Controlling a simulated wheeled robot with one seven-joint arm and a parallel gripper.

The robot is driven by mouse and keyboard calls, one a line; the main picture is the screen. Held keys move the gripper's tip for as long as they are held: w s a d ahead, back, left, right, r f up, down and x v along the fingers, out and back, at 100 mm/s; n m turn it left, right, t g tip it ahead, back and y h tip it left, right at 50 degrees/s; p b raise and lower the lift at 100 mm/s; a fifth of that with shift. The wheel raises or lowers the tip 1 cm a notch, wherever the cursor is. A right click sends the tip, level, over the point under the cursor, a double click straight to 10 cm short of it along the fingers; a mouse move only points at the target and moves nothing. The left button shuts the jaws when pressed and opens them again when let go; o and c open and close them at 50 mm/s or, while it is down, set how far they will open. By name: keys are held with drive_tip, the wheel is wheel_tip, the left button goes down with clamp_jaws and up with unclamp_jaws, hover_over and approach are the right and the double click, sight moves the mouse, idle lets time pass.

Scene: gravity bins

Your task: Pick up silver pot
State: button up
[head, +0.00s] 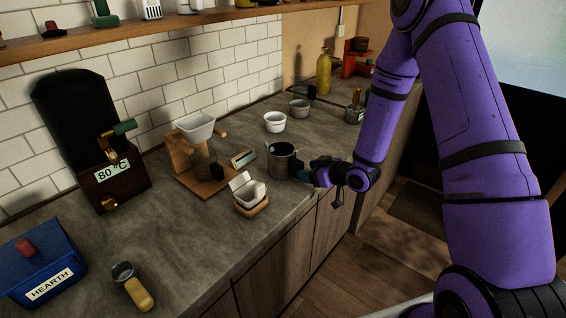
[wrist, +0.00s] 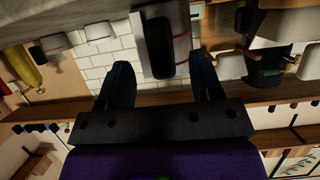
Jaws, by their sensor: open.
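The silver pot (head: 281,161) stands upright on the grey counter in the middle of the head view, with its dark handle (head: 301,169) toward my gripper (head: 318,172). In the wrist view, the pot (wrist: 180,38) is at the top centre, with its black handle (wrist: 157,45) in front of it. My gripper (wrist: 161,65) is open, one finger on each side of the handle, with visible gaps. The fingers hold nothing. In the head view the fingertips partly blend with the handle, so exact contact there is unclear.
A wooden dripper stand (head: 194,178) and a small white container on a wooden base (head: 248,192) stand left of the pot. White bowls (head: 274,122) are behind it. A blue HEARTH box (head: 40,262) is front left. The counter's front edge is close to the pot.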

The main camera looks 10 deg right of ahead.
sight(284, 163)
drive_tip(key=x, duration=0.5)
drive_tip(key=shift+a, duration=0.1)
clamp_jaws()
